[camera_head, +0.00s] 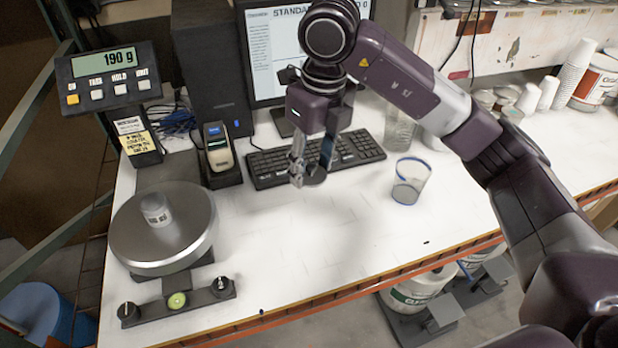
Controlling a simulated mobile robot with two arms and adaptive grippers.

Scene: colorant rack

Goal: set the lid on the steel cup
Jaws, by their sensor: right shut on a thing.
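The steel cup (157,211) appears to be the small grey cylinder with a printed label, standing on the round pan of the scale (185,250) at the left. My right gripper (306,172) hangs above the white bench, in front of the keyboard. It is shut on a small dark, round, flat piece (315,176), which looks like the lid and shows near the fingertips. The gripper is well to the right of the cup and apart from it. The fingers partly hide the lid. My left gripper is not in view.
A clear tumbler (410,181) stands right of the gripper. The keyboard (268,168), monitor (270,45) and a scanner in its stand (218,150) are behind. A scale display (112,77) reads 190 g. The bench between scale and tumbler is mostly clear.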

